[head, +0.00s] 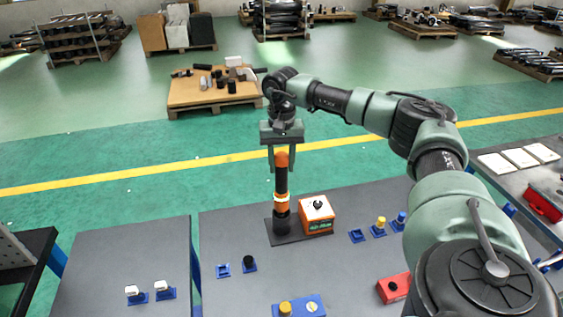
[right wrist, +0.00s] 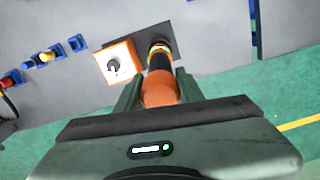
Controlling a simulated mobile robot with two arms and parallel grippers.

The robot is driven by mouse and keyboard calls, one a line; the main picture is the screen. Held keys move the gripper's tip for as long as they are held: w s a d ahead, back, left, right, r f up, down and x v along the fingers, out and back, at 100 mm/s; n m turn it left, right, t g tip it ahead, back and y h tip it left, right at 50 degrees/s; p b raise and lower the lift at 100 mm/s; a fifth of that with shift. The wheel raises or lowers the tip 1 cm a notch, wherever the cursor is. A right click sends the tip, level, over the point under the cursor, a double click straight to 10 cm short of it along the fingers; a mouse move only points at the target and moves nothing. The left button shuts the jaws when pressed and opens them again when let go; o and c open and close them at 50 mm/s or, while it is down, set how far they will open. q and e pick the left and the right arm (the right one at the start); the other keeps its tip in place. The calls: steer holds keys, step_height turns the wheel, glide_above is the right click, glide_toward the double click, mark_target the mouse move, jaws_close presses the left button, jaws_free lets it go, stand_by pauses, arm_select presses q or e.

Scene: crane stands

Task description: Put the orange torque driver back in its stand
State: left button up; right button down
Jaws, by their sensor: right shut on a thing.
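The orange torque driver (head: 282,184) is upright, with an orange top, a dark body and an orange band low down; it also shows in the right wrist view (right wrist: 160,88). My right gripper (head: 282,164) is shut on its orange top from above. The driver's lower end is at the dark round holder (head: 281,224) of the stand, on a dark base plate (head: 272,238). I cannot tell whether it is fully seated. The orange control box (head: 317,214) with a black knob is on the same plate, to the right. My left gripper is not in view.
Small blue holders (head: 357,236) sit right of the stand, some with yellow or blue pieces. More are at the front left, with a black-topped one (head: 249,263). A red box (head: 393,287) lies near my right arm. Bare grey table (head: 222,232) lies left of the stand.

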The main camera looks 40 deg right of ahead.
mark_target(282, 177)
steer(key=shift+f+b, duration=1.5)
steer(key=shift+f, duration=1.1)
steer(key=c, duration=0.9)
jaws_free()
steer(key=shift+r, duration=0.1)
steer(key=shift+o, duration=0.4)
steer(key=shift+s, duration=0.1)
steer(key=shift+r+p, duration=2)
steer(key=shift+r, duration=0.5)
